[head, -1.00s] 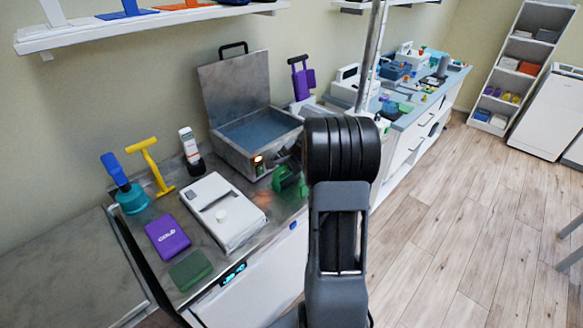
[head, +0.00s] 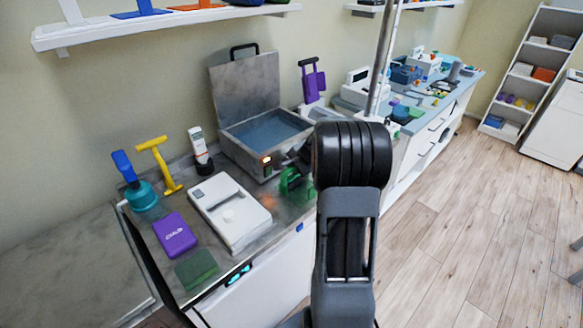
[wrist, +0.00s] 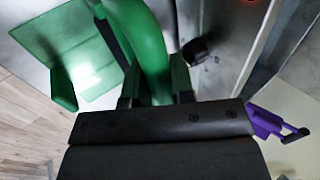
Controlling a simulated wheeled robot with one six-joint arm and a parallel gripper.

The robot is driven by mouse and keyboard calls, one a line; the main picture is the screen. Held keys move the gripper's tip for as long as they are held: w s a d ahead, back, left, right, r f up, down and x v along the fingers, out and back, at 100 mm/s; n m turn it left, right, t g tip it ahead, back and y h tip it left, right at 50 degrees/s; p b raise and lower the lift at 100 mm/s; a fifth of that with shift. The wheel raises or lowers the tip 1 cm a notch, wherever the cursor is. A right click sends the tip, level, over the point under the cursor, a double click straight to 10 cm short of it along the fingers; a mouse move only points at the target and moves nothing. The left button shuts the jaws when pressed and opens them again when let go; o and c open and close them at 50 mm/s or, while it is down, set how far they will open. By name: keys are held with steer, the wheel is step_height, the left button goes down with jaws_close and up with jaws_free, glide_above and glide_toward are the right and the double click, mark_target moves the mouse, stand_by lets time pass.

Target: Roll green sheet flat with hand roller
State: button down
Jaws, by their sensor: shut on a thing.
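My gripper (wrist: 158,85) is shut on a green thing (wrist: 147,40) with a curved bar between the fingers. In the head view this green thing (head: 290,182) shows left of my arm, low by the front of the metal pan; my arm hides part of it. A light green panel (wrist: 95,62) with an upturned edge shows at upper left of the wrist view; I cannot tell whether it joins the held thing. A flat dark green sheet (head: 197,268) lies at the counter's front left. A yellow T-shaped tool (head: 162,168) stands at the back left; I cannot tell which tool is the hand roller.
A white device (head: 228,208), a purple pad (head: 174,233), a teal tool with a blue handle (head: 137,188) and a white bottle (head: 200,148) crowd the counter. The open metal pan (head: 262,131) stands behind. A pole (head: 381,55) rises behind my arm.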

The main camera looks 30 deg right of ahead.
steer(key=shift+s+d+b, duration=0.2)
steer(key=shift+s+b, duration=0.25)
steer(key=shift+s, duration=0.6)
steer(key=shift+s+d+b, duration=0.2)
steer(key=shift+s+b, duration=0.2)
steer(key=shift+s, duration=0.65)
steer(key=shift+w+a+p, duration=0.2)
steer(key=shift+w+p, duration=0.15)
steer(key=shift+w, duration=0.8)
steer(key=shift+w+a+p, duration=0.2)
steer(key=shift+w+p, duration=0.2)
steer(key=shift+w, duration=0.75)
steer(key=shift+w+a+p, duration=0.2)
steer(key=shift+w+p, duration=0.15)
steer(key=shift+w, duration=0.8)
